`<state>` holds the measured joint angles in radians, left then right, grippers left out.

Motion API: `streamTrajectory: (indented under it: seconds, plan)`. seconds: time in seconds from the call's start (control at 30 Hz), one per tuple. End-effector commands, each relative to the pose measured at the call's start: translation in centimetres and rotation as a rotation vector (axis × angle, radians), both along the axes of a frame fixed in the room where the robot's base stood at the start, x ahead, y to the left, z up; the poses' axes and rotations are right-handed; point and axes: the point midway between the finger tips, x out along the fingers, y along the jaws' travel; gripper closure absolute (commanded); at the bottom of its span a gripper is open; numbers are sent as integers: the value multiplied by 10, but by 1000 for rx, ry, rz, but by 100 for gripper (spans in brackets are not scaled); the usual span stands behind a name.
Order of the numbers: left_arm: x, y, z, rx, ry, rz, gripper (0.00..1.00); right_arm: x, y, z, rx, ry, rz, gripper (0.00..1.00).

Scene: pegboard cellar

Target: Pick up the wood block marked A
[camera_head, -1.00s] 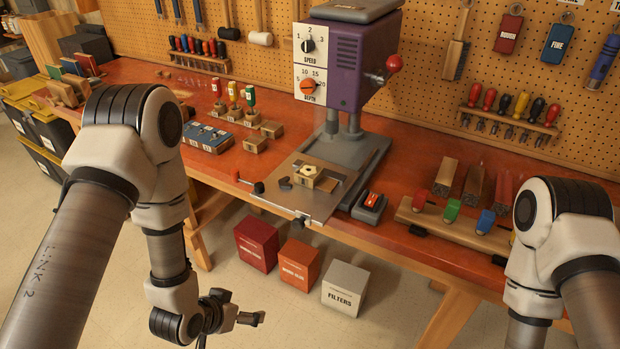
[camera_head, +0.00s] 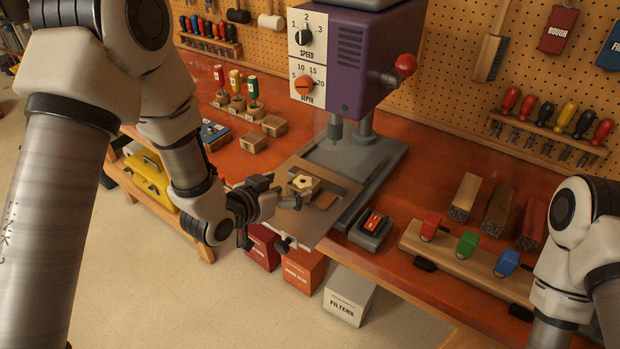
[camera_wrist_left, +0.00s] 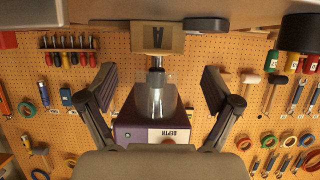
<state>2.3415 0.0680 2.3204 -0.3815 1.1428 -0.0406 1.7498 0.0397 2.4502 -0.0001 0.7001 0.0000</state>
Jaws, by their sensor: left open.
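The purple drill press (camera_head: 357,60) stands behind the block. Two loose wood blocks (camera_head: 274,125) and bottles in wooden holders (camera_head: 236,100) stand to the left. A switch box (camera_head: 371,228) and a clamp rail (camera_head: 465,262) lie to the right. Boxes (camera_head: 350,295) stand on the floor below.

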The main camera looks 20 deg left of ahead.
Motion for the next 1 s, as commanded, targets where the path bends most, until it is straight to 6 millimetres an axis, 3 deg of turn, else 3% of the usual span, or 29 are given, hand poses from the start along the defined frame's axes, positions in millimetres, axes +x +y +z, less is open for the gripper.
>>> streamTrajectory:
  seconds: [0.33, 0.57, 0.67, 0.77, 1.0]
  plan:
    - [44, -18, -26, 2, 2, -3, 10, 0, 0, 22, 0, -1, 0, 100]
    - [48, -19, -29, -1, 1, 0, 10, 0, 0, 21, 0, 0, 0, 100]
    - [48, -19, -29, -1, 1, -1, 39, 0, 0, 21, 0, 0, 0, 100]
    - [48, -19, -29, -1, 1, -1, 74, 0, 0, 21, 0, 0, 0, 100]
    - [48, -19, -29, 0, 2, -1, 75, 0, 0, 21, 0, 0, 0, 100]
